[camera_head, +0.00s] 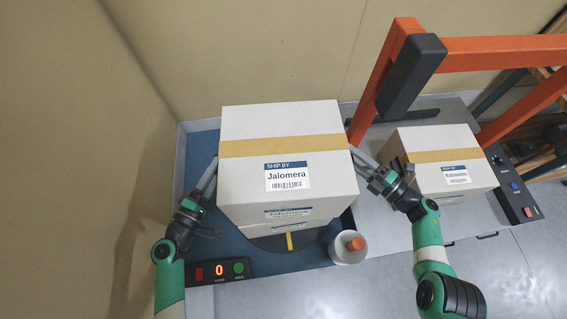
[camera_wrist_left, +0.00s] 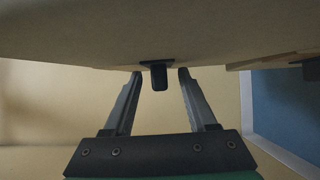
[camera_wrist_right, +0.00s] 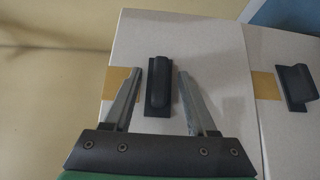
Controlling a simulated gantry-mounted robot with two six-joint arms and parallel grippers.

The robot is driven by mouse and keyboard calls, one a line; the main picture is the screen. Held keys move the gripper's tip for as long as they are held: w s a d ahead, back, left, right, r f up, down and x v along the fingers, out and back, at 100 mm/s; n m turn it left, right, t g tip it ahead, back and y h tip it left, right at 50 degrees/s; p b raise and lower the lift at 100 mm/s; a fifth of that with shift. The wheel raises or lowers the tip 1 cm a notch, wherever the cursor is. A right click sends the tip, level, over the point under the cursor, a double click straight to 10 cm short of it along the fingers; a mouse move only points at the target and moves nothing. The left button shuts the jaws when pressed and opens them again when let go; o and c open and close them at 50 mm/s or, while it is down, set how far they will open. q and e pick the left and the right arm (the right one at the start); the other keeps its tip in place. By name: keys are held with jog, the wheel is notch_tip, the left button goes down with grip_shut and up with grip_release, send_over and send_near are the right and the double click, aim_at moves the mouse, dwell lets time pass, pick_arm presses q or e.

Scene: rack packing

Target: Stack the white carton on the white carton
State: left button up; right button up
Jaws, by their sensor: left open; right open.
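A white carton (camera_head: 280,135) with a tan tape band and a "Jaiomera" label sits over a second white carton (camera_head: 290,228), which is mostly hidden beneath it. The upper carton looks level; the seam between them is not clear in the head view. My left gripper (camera_head: 212,172) is at its left side, open, with the fingertips on either side of a black handle (camera_wrist_left: 159,76). My right gripper (camera_head: 362,158) is at its right side, open, with its fingers around the handle (camera_wrist_right: 158,86) without visible contact. The lower carton's handle (camera_wrist_right: 294,86) shows in the right wrist view.
The cartons stand in a blue-floored tray (camera_head: 185,140). Another taped carton (camera_head: 440,160) stands on the grey surface at right, under an orange frame (camera_head: 490,52).

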pick_arm(q)
jog(key=shift+w+d, duration=0.1)
jog(key=shift+w, duration=0.15)
pick_arm(e)
jog(key=shift+w+a, duration=0.15)
pick_arm(q)
grip_shut()
pick_arm(e)
grip_shut()
dwell(0.9)
